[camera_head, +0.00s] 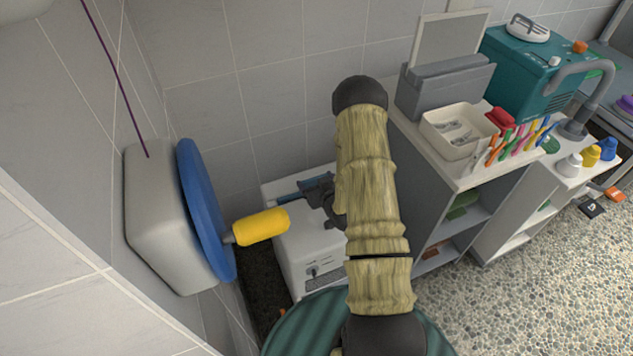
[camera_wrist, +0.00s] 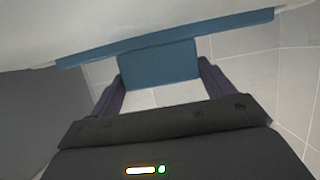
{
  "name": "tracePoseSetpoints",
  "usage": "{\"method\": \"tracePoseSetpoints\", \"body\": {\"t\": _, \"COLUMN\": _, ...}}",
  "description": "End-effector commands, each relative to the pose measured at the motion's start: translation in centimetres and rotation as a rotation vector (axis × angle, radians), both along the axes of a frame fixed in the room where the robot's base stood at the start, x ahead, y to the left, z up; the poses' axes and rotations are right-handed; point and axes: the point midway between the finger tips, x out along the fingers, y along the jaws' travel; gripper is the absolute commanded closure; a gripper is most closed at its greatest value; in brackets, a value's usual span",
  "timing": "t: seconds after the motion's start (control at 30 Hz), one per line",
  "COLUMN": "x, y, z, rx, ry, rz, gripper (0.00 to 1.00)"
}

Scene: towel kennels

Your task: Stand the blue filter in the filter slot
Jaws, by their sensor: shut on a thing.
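My gripper (camera_head: 318,190) points left over a white box-shaped unit (camera_head: 305,245) in the head view. It is shut on the blue filter (camera_head: 287,196), which shows as a thin blue strip at the top of that unit. In the wrist view, both dark fingers (camera_wrist: 160,75) flank the filter's blue tab (camera_wrist: 158,62), and a long blue edge runs across above it against a pale surface. I cannot tell whether the filter touches the unit or sits in an opening. I cannot make out the filter slot for certain.
A round blue disc with a yellow handle (camera_head: 262,227) sticks out from a wall-mounted pale box (camera_head: 160,220) left of my gripper. Right of my arm, a counter holds a grey slotted block (camera_head: 445,88), a white tray (camera_head: 432,127) and a teal machine (camera_head: 520,65). Speckled floor is open at lower right.

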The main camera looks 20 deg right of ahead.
Motion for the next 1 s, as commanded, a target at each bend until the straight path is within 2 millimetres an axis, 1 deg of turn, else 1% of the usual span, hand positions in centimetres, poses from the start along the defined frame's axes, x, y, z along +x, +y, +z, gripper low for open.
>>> {"method": "tracePoseSetpoints", "body": {"t": 0.07, "x": 0.0, "y": 0.0, "z": -0.3, "rx": 0.000, "ry": 0.003, "rz": 0.000, "gripper": 0.62}}
{"method": "tracePoseSetpoints", "body": {"t": 0.1, "x": -0.1, "y": 0.0, "z": -0.3, "rx": 0.000, "ry": 0.004, "rz": 0.000, "gripper": 0.17}}
{"method": "tracePoseSetpoints", "body": {"t": 0.2, "x": -0.1, "y": 0.0, "z": -0.4, "rx": 0.000, "ry": 0.005, "rz": -0.001, "gripper": 0.00}}
{"method": "tracePoseSetpoints", "body": {"t": 0.47, "x": -0.1, "y": 0.0, "z": -0.3, "rx": -0.001, "ry": 0.007, "rz": -0.001, "gripper": 0.00}}
{"method": "tracePoseSetpoints", "body": {"t": 0.57, "x": -0.2, "y": 0.0, "z": 0.2, "rx": -0.001, "ry": 0.008, "rz": -0.001, "gripper": 0.00}}
{"method": "tracePoseSetpoints", "body": {"t": 0.67, "x": -0.1, "y": 0.0, "z": 1.3, "rx": -0.001, "ry": 0.007, "rz": -0.001, "gripper": 0.00}}
{"method": "tracePoseSetpoints", "body": {"t": 0.73, "x": -1.3, "y": -0.1, "z": 1.4, "rx": 0.000, "ry": 0.010, "rz": -0.002, "gripper": 0.00}}
{"method": "tracePoseSetpoints", "body": {"t": 1.0, "x": -6.3, "y": 0.0, "z": 3.5, "rx": 0.002, "ry": 0.008, "rz": -0.002, "gripper": 0.00}}
